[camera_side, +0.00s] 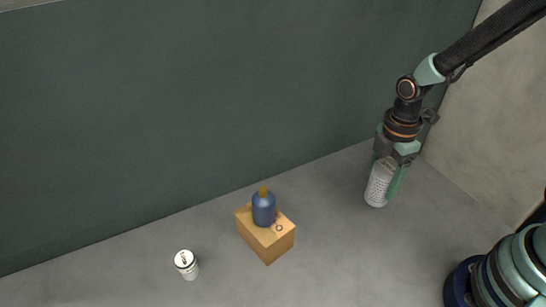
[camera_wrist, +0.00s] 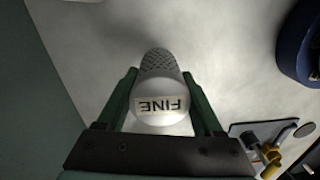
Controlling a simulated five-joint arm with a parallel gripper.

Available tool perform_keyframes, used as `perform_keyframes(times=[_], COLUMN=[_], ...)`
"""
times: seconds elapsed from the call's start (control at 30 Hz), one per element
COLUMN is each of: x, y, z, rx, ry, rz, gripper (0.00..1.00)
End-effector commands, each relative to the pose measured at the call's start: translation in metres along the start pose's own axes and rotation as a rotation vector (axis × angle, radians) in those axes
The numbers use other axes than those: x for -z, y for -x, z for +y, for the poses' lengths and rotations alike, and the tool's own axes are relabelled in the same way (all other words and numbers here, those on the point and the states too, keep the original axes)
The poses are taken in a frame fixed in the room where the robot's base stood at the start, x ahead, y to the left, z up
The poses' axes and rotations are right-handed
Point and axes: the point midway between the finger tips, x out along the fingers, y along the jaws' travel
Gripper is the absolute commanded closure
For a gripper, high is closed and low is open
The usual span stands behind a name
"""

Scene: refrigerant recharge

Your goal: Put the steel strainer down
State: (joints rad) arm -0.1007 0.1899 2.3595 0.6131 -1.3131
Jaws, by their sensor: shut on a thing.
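The steel strainer (camera_side: 379,185) is a light, perforated cylinder held upright or nearly so in the side view, at the right near the back wall. My gripper (camera_side: 385,180) is shut on it, with a green finger showing beside it. In the wrist view the strainer (camera_wrist: 160,88) sits between both green fingers of my gripper (camera_wrist: 160,76), its end cap labelled "FINE" facing the camera. Its lower end is close to the floor in the side view; I cannot tell whether it touches.
A wooden block (camera_side: 265,246) with a blue bottle (camera_side: 263,210) on it stands mid-floor. A white labelled canister (camera_side: 186,265) stands further left. The wrist view shows a grey plate with a yellow-handled fitting (camera_wrist: 268,153) and a round disc (camera_wrist: 304,130). Floor around the strainer looks clear.

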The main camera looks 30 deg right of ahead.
Motion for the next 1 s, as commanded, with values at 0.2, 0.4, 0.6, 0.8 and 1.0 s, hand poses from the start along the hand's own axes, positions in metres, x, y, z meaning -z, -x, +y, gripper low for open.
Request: perform_keyframes(times=[0.2,0.4,0.6,0.8,1.0], x=[0.0,0.0,0.0,0.0,0.0], y=[-0.023,-0.024,-0.026,-0.027,-0.027], z=[0.0,0.001,0.001,0.001,0.001], rx=[0.002,0.0,0.001,0.0,0.0], ry=[0.0,0.0,0.0,0.0,0.0], rz=[-0.001,0.0,0.0,0.0,0.0], gripper=[1.0,1.0,1.0,0.02,0.02])
